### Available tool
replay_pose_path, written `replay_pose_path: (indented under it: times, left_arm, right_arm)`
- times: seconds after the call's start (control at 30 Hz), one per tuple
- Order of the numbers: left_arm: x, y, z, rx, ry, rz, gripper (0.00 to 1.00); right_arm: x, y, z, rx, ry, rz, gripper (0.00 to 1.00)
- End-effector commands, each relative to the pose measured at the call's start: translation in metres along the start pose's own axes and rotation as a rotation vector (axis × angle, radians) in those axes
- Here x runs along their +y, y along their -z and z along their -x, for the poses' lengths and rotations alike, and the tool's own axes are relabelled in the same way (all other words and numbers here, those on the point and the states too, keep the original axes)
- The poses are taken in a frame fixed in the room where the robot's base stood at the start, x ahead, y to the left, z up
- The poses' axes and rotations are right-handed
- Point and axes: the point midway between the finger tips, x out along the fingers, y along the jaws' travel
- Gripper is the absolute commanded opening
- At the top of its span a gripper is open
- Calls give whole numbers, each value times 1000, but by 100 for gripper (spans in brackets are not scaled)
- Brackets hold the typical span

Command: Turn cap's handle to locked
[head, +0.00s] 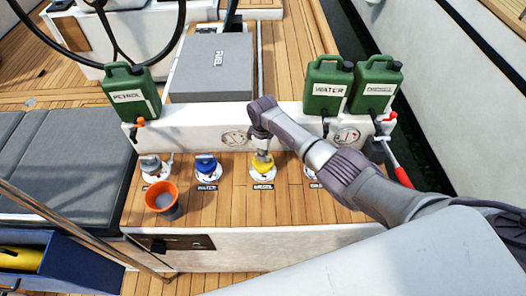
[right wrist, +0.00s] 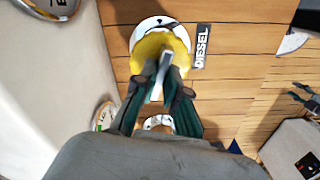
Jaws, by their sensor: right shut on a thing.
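The yellow cap (head: 263,165) sits on a white round base on the wooden deck, beside a label reading DIESEL. It also shows in the right wrist view (right wrist: 178,43). My right gripper (head: 262,152) reaches it from above. In the right wrist view, its dark green fingers (right wrist: 162,84) are shut on the cap's pale upright handle (right wrist: 163,72). The fingers hide part of the handle and cap. My left gripper is not in the head view. A small dark claw-like shape at the right edge of the right wrist view may be it, too small to read.
A blue cap (head: 206,165) and a grey cap (head: 151,166) stand left of the yellow one. Another cap is partly hidden by my right arm. Green canisters (head: 326,86) line the white ledge (head: 200,131) behind.

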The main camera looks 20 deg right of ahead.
Motion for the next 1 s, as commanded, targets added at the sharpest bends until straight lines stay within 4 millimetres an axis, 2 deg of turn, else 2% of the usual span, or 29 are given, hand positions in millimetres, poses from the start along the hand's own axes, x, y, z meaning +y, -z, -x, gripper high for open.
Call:
replay_pose_path:
  times: [0.4,0.97,1.0]
  left_arm:
    - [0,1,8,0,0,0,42]
    - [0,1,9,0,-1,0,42]
    - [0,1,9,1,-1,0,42]
  right_arm:
    - [0,1,1,2,0,-199,0]
    - [0,1,0,2,0,-230,0]
    - [0,1,0,2,0,-230,15]
